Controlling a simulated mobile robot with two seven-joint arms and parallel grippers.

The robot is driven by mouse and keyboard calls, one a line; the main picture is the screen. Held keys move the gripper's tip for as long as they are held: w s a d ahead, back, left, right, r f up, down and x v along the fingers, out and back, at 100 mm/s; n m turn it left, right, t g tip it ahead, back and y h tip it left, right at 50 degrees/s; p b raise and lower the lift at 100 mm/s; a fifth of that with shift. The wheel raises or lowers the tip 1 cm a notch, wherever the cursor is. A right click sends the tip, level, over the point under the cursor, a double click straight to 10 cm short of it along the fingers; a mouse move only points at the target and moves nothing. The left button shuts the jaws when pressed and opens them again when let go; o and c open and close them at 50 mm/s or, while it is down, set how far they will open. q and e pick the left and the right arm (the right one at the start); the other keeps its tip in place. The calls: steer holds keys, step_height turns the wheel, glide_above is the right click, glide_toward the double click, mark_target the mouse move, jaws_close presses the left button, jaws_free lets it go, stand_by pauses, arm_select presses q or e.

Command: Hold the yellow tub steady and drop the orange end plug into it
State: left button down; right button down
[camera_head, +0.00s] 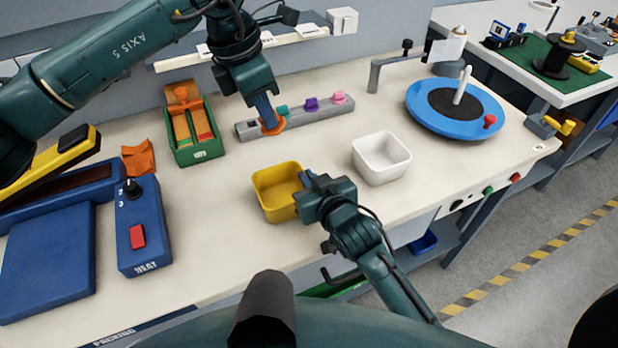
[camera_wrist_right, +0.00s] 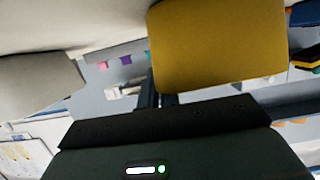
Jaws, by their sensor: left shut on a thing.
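The orange end plug (camera_head: 273,129) is between the fingers of my left gripper (camera_head: 268,113), which is shut on it. The plug shows at the front of the grey rack (camera_head: 245,131); whether it touches the rack is unclear. The yellow tub (camera_head: 270,190) stands upright on the bench and looks empty. My right gripper (camera_head: 308,184) is at the tub's right wall, and its fingers are mostly hidden. In the right wrist view the tub (camera_wrist_right: 215,45) is close at the top, beside a dark finger; whether the jaws close on the wall is unclear.
Teal, purple (camera_head: 312,104) and pink (camera_head: 339,97) plugs sit in the rack. A white tub (camera_head: 381,158) stands right of the yellow one. A green box (camera_head: 196,152) and a blue heater control box (camera_head: 144,225) are at left, a blue turntable (camera_head: 425,112) at right.

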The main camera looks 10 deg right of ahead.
arm_select(q)
steer(key=a+x, duration=0.2)
steer(key=x, duration=0.8)
steer(key=shift+s+f, duration=0.35)
steer(key=shift+f, duration=0.05)
arm_select(e)
steer(key=shift+f, duration=0.15)
arm_select(q)
steer(key=c, duration=1.4)
jaws_free()
steer(key=shift+c, duration=0.2)
steer(key=v, duration=1.2)
steer(key=shift+a, duration=0.1)
arm_select(e)
steer(key=c, duration=1.6)
jaws_free()
